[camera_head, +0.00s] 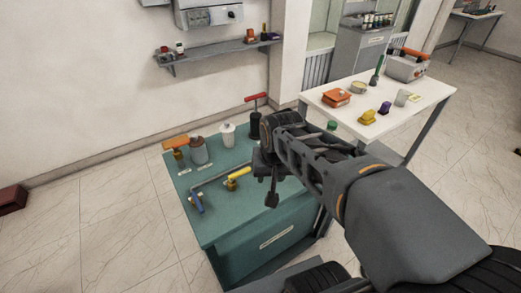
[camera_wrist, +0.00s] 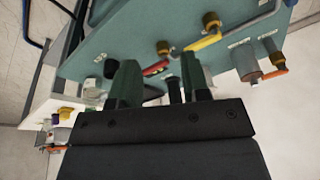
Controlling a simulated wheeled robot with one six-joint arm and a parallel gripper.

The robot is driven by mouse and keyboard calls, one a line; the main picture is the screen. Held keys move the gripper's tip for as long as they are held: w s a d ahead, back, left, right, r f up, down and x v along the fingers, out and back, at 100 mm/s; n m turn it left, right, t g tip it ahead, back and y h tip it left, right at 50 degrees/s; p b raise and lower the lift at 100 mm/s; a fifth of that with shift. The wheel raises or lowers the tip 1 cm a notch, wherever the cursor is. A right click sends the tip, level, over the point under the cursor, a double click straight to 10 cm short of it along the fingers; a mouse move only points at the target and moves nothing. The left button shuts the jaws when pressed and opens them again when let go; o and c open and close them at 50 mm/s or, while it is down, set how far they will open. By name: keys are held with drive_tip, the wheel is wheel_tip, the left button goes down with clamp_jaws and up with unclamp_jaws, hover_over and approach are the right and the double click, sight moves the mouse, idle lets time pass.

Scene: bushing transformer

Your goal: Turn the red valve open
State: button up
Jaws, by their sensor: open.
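The red valve handle (camera_head: 256,96) is a short T-shaped bar on a black stem at the back right of the teal cabinet top (camera_head: 225,215). My gripper (camera_head: 270,198) is open and empty, pointing down in front of the red valve in the head view. In the wrist view, part of the red handle (camera_wrist: 157,69) shows between my two fingers (camera_wrist: 160,80), beyond their tips. I see no contact between the fingers and the handle.
A yellow-handled valve (camera_head: 238,178), a blue-handled valve (camera_head: 196,202) and an orange-handled valve (camera_head: 175,143) stand on the cabinet top. A white pot (camera_head: 227,134) is left of the red valve. A white table (camera_head: 435,92) with small items stands at the right.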

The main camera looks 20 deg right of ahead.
drive_tip(key=w+d+r+m+g+p, duration=0.1)
drive_tip(key=w+d+m+g+p, duration=0.1)
drive_tip(key=w+d+m, duration=0.5)
drive_tip(key=w+d+r+m+g+p, duration=0.15)
drive_tip(key=w+m, duration=0.35)
drive_tip(key=w, duration=0.5)
drive_tip(key=shift+m+t, duration=0.25)
drive_tip(key=shift+m, duration=0.05)
drive_tip(key=f, duration=1.4)
drive_tip(key=shift+w+d+f, duration=0.15)
drive_tip(key=shift+d, duration=0.1)
drive_tip(key=shift+c, duration=0.2)
clamp_jaws()
